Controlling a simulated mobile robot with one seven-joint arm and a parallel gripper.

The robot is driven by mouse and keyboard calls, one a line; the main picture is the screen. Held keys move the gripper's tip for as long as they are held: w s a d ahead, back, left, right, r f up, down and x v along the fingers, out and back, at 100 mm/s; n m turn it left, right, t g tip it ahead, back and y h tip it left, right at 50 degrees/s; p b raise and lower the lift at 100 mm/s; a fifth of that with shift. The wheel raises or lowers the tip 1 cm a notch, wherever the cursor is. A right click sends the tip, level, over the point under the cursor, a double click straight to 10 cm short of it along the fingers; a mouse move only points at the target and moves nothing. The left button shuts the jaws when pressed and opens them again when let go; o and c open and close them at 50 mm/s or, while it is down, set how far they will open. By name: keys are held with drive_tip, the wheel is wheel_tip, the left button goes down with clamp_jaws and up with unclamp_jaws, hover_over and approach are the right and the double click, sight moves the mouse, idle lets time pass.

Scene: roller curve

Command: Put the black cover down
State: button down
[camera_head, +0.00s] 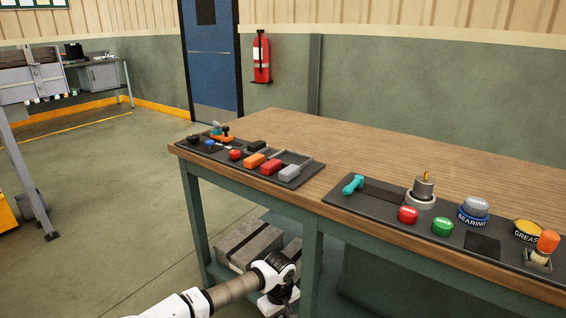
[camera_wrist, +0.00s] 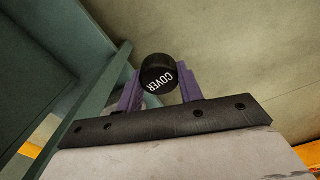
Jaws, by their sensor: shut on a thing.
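The black cover (camera_wrist: 153,70), round with white COVER lettering, is between the purple fingers of my gripper (camera_wrist: 159,82) in the wrist view. My gripper is shut on it, and its lettered face is turned towards the wrist camera. Bare floor shows beyond it. In the head view my arm is low in front of the table, below the tabletop, and I cannot make out the fingers or the cover there. On the right dark tray (camera_head: 376,199) are a red cover (camera_head: 408,214), a green cover (camera_head: 442,225) and a grey-white cover (camera_head: 476,206) on a blue BEARING container (camera_head: 472,219).
An empty dark square (camera_head: 482,246) lies on the right tray near a GREASE tin (camera_head: 527,231), an orange-handled brush (camera_head: 546,244) and a teal tool (camera_head: 353,185). A left tray (camera_head: 210,152) holds several coloured blocks. A table leg (camera_wrist: 80,110) is close left of my gripper.

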drive_tip(key=s+d+f+m, duration=0.1)
drive_tip(key=s+f+m, duration=0.2)
drive_tip(key=f+m, duration=0.4)
drive_tip(key=shift+s+f+m+p, duration=0.15)
drive_tip(key=shift+s+m+p, duration=0.15)
drive_tip(key=shift+s+p, duration=0.1)
drive_tip(key=shift+d, duration=0.15)
